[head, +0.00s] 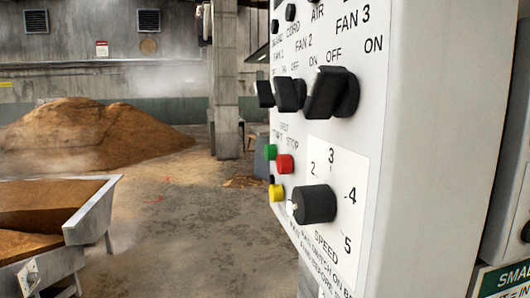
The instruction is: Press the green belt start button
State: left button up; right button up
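The green belt start button (270,152) sticks out from the left part of a light grey control panel (430,140), seen at a steep angle at the right of the head view. A red button (285,164) is just to its right, under lettering that appears to read START and STOP. A yellow button (276,192) is below. Neither of my grippers shows in the head view, and nothing touches the green button.
Black fan switches (330,92) and a black speed knob (314,204) project from the panel. A metal trough (92,215) with brown grain stands at lower left. A grain heap (90,135) and a pillar (226,100) are behind. Open floor lies between.

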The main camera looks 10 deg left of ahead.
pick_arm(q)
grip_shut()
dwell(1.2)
